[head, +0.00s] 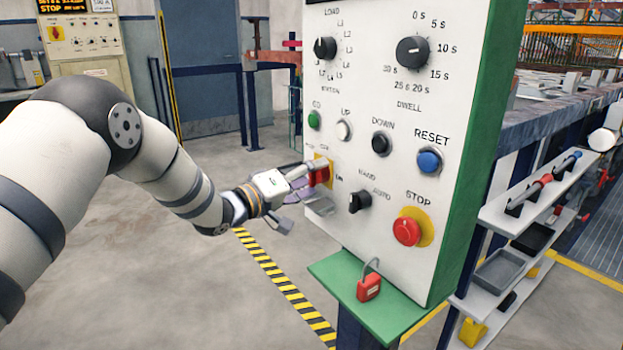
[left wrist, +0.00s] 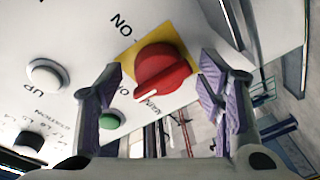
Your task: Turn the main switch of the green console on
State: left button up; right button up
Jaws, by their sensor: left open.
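The green console (head: 470,150) has a white front panel and green sides. Its main switch is a red rotary knob (head: 319,174) on a yellow plate at the panel's left edge. In the left wrist view the red knob (left wrist: 165,75) has a white mark at its lower left end, and "ON" is printed beyond the yellow plate's upper left. My left gripper (head: 316,190) is at the knob, partly hiding it in the head view. In the left wrist view its open fingers (left wrist: 160,85) stand on either side of the knob, with gaps visible. My right gripper is not in view.
Nearby on the panel are a green button (head: 314,120), a white button (head: 344,130), a black selector (head: 359,202) and a red stop button (head: 407,231). A red padlock (head: 369,287) hangs below. Shelves (head: 520,215) stand right; the floor left of the console is open.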

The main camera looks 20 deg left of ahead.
pick_arm(q)
jog(key=shift+w+r, duration=0.1)
jog(key=shift+w, duration=0.05)
jog(key=c, duration=1.1)
jog(key=shift+o, duration=0.2)
jog(key=shift+m, duration=0.3)
jog(key=m, duration=0.3)
jog(key=shift+m+h, duration=0.3)
jog(key=shift+m, duration=0.1)
jog(key=m, duration=0.4)
jog(key=shift+w+m+t+h, duration=0.1)
jog(key=shift+m+t+h, duration=0.2)
jog(key=shift+m, duration=0.1)
jog(key=m+h, duration=0.1)
jog(key=m, duration=0.4)
jog(key=shift+f, duration=0.2)
jog(key=shift+a+f+m+g+h, duration=0.1)
jog(key=shift+m+g+h, duration=0.1)
jog(key=shift+m, duration=1.1)
jog(key=shift+f+m+g+h, duration=0.1)
jog(key=shift+m+g+h, duration=0.1)
jog(key=shift+m, duration=1.4)
